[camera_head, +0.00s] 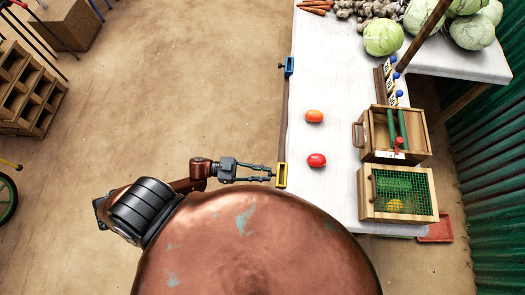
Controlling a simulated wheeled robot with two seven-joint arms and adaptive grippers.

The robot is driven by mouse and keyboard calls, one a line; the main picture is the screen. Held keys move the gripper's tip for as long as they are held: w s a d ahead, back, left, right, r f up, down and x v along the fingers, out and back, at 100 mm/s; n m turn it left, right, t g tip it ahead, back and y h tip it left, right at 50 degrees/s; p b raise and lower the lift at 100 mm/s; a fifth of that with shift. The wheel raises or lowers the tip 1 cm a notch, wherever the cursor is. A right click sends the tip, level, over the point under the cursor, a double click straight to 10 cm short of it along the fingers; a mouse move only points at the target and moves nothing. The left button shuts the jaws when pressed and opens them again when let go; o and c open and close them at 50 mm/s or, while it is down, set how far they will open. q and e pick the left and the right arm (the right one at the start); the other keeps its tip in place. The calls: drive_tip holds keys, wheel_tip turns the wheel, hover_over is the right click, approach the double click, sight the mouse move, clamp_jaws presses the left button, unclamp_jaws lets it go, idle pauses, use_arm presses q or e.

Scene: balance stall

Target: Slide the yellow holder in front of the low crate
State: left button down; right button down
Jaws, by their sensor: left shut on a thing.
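The yellow holder (281,183) sits at the near end of a brown rail (284,120) along the left edge of the white table. My left gripper (270,174) reaches in from the left and its fingertips are shut on the yellow holder's left side. Two wooden crates stand at the table's right side: one with a green mesh front (421,187) nearer to me, one with green bars (429,149) just beyond it. From above I cannot tell which is lower. My right gripper is not in view.
A blue holder (289,66) sits at the rail's far end. An orange fruit or vegetable (314,116) and a red one (317,160) lie between rail and crates. Cabbages (383,37) and carrots (316,6) lie at the back. The rail between the holders looks clear.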

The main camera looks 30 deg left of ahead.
use_arm(q)
drive_tip(key=shift+s+d+p, duration=0.25)
drive_tip(key=shift+s+d, duration=0.15)
drive_tip(key=shift+s, duration=0.4)
drive_tip(key=shift+s+d+p, duration=0.3)
drive_tip(key=shift+s+d, duration=0.1)
drive_tip(key=shift+s, duration=0.35)
drive_tip(key=shift+s+d+p, duration=0.25)
drive_tip(key=shift+s+d, duration=0.15)
drive_tip(key=shift+s, duration=0.4)
drive_tip(key=shift+s, duration=0.1)
drive_tip(key=c, duration=1.8)
unclamp_jaws()
drive_tip(key=shift+c, duration=0.2)
drive_tip(key=shift+o, duration=0.4)
drive_tip(key=shift+a, duration=0.15)
drive_tip(key=v, duration=1.1)
drive_tip(key=shift+a, duration=0.35)
drive_tip(key=shift+s, duration=0.1)
